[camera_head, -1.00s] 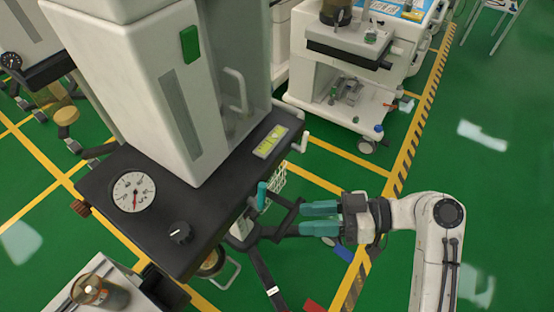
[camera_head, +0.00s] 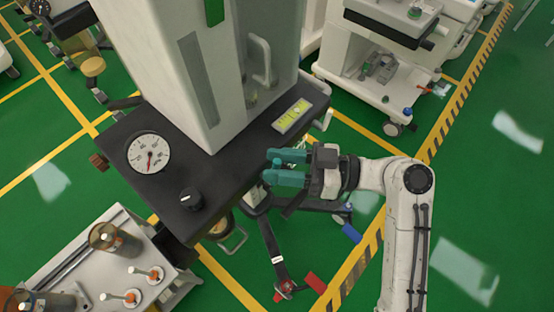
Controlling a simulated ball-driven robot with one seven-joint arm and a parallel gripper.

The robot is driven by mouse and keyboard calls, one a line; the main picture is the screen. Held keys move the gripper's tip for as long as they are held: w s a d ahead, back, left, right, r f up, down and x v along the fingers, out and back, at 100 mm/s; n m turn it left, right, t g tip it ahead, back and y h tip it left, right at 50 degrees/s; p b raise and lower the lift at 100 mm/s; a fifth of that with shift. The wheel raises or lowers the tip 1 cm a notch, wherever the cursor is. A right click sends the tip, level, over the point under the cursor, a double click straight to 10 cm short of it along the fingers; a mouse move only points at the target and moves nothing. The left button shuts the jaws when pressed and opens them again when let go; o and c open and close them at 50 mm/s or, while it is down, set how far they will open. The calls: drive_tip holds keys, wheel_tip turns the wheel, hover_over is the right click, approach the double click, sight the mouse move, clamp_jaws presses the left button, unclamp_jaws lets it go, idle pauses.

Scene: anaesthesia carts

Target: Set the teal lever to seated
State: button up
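The teal lever (camera_head: 276,163) stands at the right edge of the dark cart shelf (camera_head: 228,170). Only a small part of it shows, at the tips of my gripper's fingers. My gripper (camera_head: 279,167) comes in from the right with its two teal fingers apart. The lever's visible part appears between the fingertips, but I cannot tell whether they touch it. The fingers hide most of the lever and its mount.
A round gauge (camera_head: 149,154), a black knob (camera_head: 191,198) and a yellow-green level panel (camera_head: 292,116) sit on the shelf. A tall white housing (camera_head: 175,70) rises behind. Another white cart (camera_head: 375,85) stands at the back right. Green floor is free at right.

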drive_tip(key=shift+a, duration=0.4)
drive_tip(key=shift+c, duration=0.2)
clamp_jaws()
